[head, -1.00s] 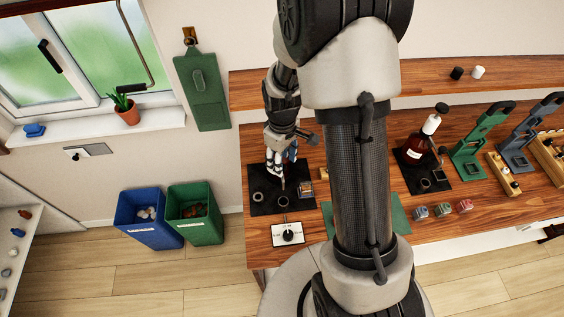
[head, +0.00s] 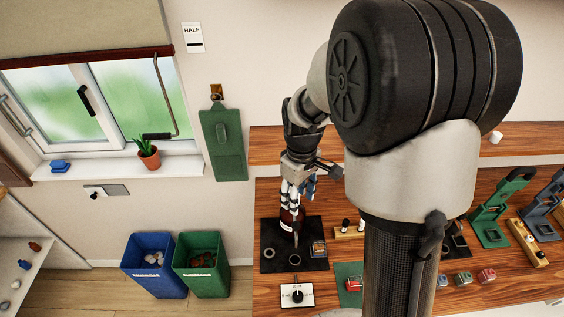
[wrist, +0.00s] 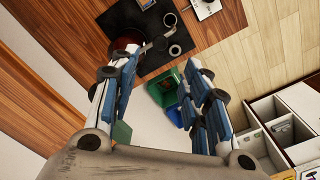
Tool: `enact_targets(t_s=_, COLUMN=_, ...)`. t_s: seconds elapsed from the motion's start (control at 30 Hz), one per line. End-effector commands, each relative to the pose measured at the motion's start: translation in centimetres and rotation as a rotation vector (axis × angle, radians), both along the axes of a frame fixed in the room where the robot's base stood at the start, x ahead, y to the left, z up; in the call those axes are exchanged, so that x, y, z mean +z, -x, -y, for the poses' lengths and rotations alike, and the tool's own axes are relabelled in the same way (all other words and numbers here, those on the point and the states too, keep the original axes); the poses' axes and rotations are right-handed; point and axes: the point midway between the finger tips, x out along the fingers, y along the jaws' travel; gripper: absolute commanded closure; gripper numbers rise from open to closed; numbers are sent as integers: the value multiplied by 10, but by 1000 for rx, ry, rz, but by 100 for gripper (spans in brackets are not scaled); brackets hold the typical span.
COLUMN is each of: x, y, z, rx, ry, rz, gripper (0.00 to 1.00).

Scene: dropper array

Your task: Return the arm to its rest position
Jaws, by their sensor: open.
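My gripper (head: 297,190) is above the dark mat (head: 268,264) on the wooden bench in the head view. In the wrist view its blue-and-white fingers (wrist: 165,88) are spread wide, with nothing held between them. A red-brown rounded thing, perhaps a bottle (head: 288,218), stands on the mat behind the fingers and is partly hidden. Its dark red top also shows in the wrist view (wrist: 126,44). A thin grey piece (head: 295,238) rises from the mat below the gripper. My raised arm hides the middle of the bench.
A blue bin (head: 153,279) and a green bin (head: 202,278) stand left of the bench. A dial plate (head: 284,297) lies in front of the mat. Green (head: 490,225) and blue-grey (head: 538,215) stands are at the right. A shelf (head: 270,140) runs behind.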

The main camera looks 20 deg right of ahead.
Motion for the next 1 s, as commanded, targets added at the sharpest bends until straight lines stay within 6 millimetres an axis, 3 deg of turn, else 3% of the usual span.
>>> enact_targets(t_s=0.23, x=3, y=4, z=-2, rx=-13, ry=2, rz=16, gripper=57)
enact_targets(t_s=0.37, x=13, y=19, z=-11, rx=-67, ry=6, rz=67, gripper=57)
enact_targets(t_s=0.5, x=24, y=54, z=-25, rx=-162, ry=2, rz=146, gripper=57)
enact_targets(t_s=0.67, x=24, y=101, z=-39, rx=-275, ry=-17, rz=235, gripper=57)
enact_targets(t_s=0.8, x=12, y=142, z=-48, rx=-370, ry=-46, rz=307, gripper=57)
enact_targets(t_s=1.0, x=-9, y=183, z=-56, rx=-466, ry=-86, rz=379, gripper=57)
